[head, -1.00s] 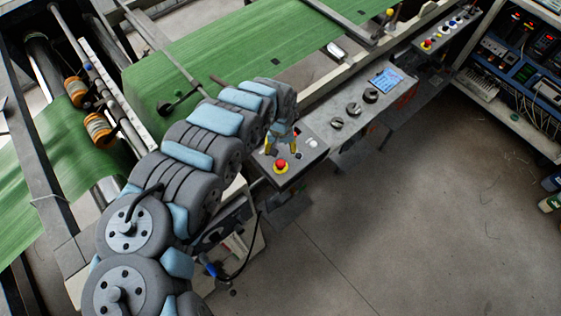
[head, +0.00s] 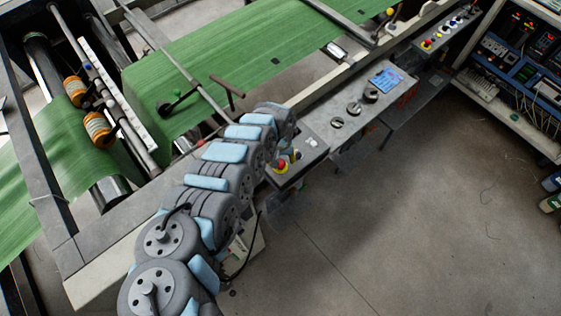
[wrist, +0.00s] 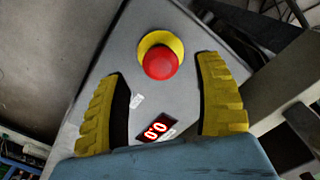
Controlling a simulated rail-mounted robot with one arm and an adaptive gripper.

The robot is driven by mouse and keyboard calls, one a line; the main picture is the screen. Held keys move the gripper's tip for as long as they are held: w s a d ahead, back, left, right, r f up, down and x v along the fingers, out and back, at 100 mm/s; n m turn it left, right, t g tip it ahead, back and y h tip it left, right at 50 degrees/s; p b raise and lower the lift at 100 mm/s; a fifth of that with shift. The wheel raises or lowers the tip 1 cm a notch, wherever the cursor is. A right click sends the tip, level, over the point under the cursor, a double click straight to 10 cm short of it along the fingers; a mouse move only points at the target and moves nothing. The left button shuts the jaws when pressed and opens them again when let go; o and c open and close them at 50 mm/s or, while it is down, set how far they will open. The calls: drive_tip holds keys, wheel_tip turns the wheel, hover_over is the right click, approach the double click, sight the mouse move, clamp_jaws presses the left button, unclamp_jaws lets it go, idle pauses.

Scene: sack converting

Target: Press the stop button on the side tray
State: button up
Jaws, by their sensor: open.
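The stop button is a red mushroom button (wrist: 160,61) on a yellow ring, on the grey side tray (wrist: 202,27). In the wrist view it lies just beyond and between my fingertips. In the head view the red button (head: 281,167) shows at the near corner of the tray (head: 314,150). My gripper (wrist: 160,82) has two yellow ribbed fingers spread wide, open and empty. In the head view my gripper (head: 290,158) is close beside the button and partly hidden by my arm. I cannot tell whether it touches the button.
A panel with dark knobs (head: 354,108) and a blue screen (head: 386,78) adjoins the tray. Green woven sheet (head: 220,60) runs behind.

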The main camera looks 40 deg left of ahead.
sight(281, 164)
wheel_tip(281, 164, down, 2)
drive_tip(key=shift+d, duration=0.1)
drive_tip(key=shift+f, duration=0.15)
idle(0.4)
